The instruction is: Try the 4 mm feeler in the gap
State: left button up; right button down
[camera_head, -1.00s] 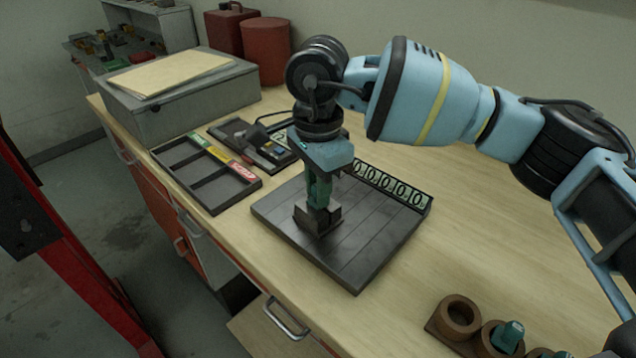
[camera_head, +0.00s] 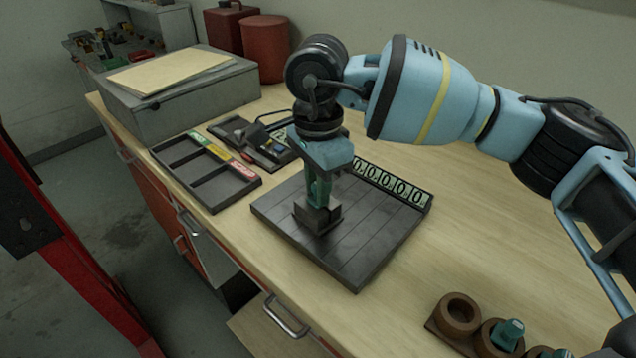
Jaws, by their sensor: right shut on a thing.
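My right gripper (camera_head: 318,190) points straight down over a dark slotted plate (camera_head: 364,262) on the bench. It is shut on a green-handled feeler (camera_head: 319,186), whose lower end meets a small dark block (camera_head: 318,214) on the plate. The fingers and the block hide the feeler's tip, so I cannot tell how far it sits in a gap. Another green-topped feeler (camera_head: 508,333) stands in a brown ring holder (camera_head: 459,314) at the lower right. My left gripper is not in view.
A row of number labels (camera_head: 392,186) lines the plate's back edge. A sectioned tray (camera_head: 207,174) with green, yellow and red labels lies to the left. A grey box (camera_head: 180,98) and red canisters (camera_head: 265,48) stand behind.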

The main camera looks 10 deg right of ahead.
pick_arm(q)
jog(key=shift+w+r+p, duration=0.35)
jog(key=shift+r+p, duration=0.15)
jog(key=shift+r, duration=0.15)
pick_arm(e)
jog(key=shift+r, duration=1.15)
